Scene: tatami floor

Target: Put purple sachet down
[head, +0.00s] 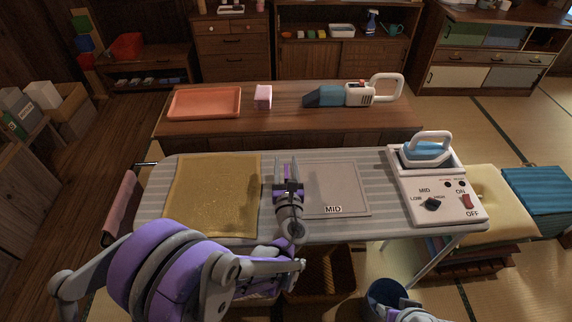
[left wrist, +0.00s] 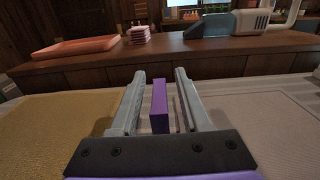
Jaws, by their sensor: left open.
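The purple sachet (left wrist: 160,106) shows in the left wrist view as a narrow upright purple block between the two fingers of my left gripper (left wrist: 158,74). Gaps show on both sides of it, and the fingers look apart from it. In the head view my left gripper (head: 288,162) is low over the striped ironing board (head: 220,237), between the gold mat and the grey MID panel. I cannot make out the sachet there; the gripper covers that spot. Its underside is hidden in the left wrist view.
The gold mat (head: 212,195) lies left and the grey MID panel (head: 340,185) right. An iron (head: 428,150) rests on a control unit (head: 440,207) at the board's right end. Behind, a wooden table (head: 220,127) holds an orange tray (head: 204,103), a pink stack (head: 263,97) and a handheld appliance (head: 358,95).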

